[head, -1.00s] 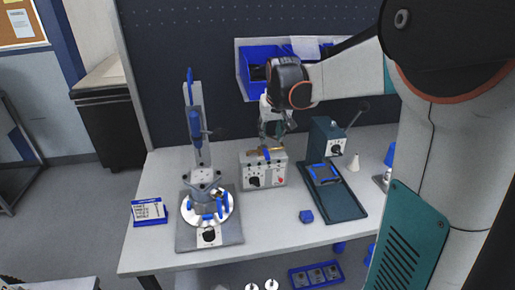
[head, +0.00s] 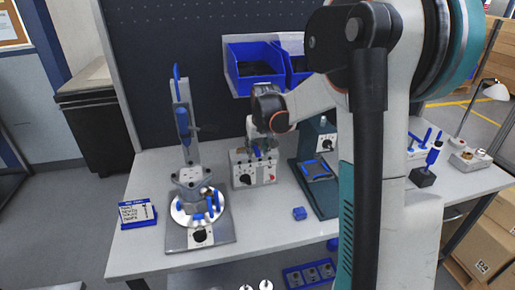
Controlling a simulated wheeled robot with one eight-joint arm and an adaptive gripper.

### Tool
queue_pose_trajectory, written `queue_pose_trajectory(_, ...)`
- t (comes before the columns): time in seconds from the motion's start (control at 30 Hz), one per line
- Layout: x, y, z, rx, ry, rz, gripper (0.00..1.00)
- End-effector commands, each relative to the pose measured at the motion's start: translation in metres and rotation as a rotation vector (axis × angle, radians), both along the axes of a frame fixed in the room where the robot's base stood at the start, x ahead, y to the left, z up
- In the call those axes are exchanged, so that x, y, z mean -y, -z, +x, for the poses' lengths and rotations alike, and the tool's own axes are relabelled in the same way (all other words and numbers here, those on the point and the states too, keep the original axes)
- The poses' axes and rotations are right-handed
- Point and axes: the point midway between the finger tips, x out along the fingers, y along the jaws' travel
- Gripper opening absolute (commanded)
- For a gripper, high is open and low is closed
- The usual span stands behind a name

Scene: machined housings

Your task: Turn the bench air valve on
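A grey control box (head: 240,170) stands on the bench, with a black knob and a red button on its front. A small blue lever (head: 256,151) shows at the top of the box and looks like the air valve's handle. My gripper (head: 262,144) points down right at this lever, at the top of the box. The fingers are small and overlap the valve, so I cannot tell whether they touch or grip it. The valve's body is mostly hidden behind the gripper.
A clamp fixture with a round plate (head: 183,214) stands left of the box. A green press (head: 318,135) stands right, partly behind my arm. A blue block (head: 299,213) lies in front. Blue bins (head: 252,68) hang behind. The bench front (head: 265,225) has free room.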

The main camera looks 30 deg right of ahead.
Motion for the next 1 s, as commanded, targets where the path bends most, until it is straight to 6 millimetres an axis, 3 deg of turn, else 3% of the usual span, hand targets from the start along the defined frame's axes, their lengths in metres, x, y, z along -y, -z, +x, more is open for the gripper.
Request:
queue_pose_trajectory(0.03, 0.000, 0.000, 0.000, 0.000, 0.000, 0.000, 0.36)
queue_pose_trajectory(0.2, 0.000, 0.000, 0.000, 0.000, 0.000, 0.000, 0.00)
queue_pose_trajectory(0.67, 0.005, -0.001, -0.001, 0.000, -0.052, 0.000, 0.00)
queue_pose_trajectory(1.0, 0.023, -0.001, -0.003, 0.000, -0.294, 0.002, 0.00)
